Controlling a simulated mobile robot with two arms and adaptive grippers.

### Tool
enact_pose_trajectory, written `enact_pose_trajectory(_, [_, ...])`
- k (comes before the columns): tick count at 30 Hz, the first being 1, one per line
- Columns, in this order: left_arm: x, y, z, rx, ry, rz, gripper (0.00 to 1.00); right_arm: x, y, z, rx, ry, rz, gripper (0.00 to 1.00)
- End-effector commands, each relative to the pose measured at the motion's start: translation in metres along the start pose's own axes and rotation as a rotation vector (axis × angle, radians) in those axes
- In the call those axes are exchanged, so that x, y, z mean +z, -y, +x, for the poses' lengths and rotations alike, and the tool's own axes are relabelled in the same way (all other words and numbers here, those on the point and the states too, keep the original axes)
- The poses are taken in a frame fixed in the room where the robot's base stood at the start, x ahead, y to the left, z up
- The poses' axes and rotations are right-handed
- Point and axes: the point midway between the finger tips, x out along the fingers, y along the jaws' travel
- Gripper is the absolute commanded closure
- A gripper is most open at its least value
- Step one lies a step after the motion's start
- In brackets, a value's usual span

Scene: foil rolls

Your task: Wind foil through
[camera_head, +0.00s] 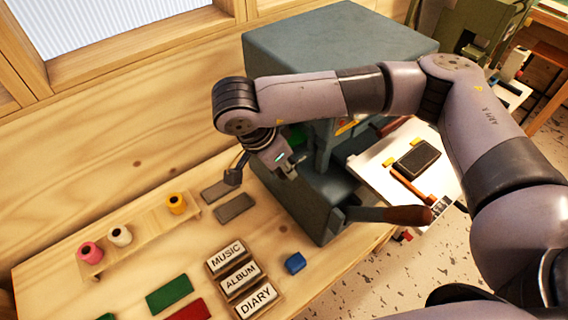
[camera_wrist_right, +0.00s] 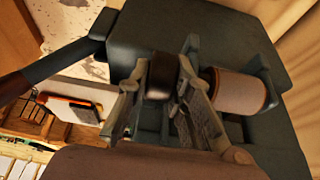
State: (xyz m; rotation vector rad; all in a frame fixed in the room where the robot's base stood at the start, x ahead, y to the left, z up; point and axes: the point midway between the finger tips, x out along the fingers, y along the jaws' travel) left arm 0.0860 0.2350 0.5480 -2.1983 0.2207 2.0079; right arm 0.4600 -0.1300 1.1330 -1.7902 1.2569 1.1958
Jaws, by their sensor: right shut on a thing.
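The grey-green press (camera_head: 330,35) stands on the wooden bench, and its casing fills much of the right wrist view (camera_wrist_right: 215,25). My right arm crosses in front of it. My right gripper (camera_head: 262,170) is at the press's left side; in the right wrist view my right gripper (camera_wrist_right: 165,75) is shut on a dark rounded knob (camera_wrist_right: 160,72). Foil running through the press cannot be made out. My left gripper is out of view.
Pink (camera_head: 90,252), white (camera_head: 120,236) and yellow (camera_head: 176,203) spools stand on a wooden rack. A brown-handled lever (camera_head: 395,214) sticks out right.

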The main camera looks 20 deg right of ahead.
Motion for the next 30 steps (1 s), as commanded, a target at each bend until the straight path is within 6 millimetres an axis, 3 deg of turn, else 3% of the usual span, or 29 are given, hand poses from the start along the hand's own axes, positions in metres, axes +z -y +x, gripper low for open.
enact_pose_trajectory(10, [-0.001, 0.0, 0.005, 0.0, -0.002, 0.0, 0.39, 0.0, 0.0, 0.002, 0.0, 0.013, 0.001, 1.0])
enact_pose_trajectory(21, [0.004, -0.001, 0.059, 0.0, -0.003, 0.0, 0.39, -0.001, 0.001, 0.008, -0.001, 0.258, 0.005, 1.0])
enact_pose_trajectory(30, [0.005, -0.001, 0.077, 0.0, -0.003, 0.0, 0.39, -0.003, 0.0, 0.002, -0.003, 0.392, 0.0, 1.0])
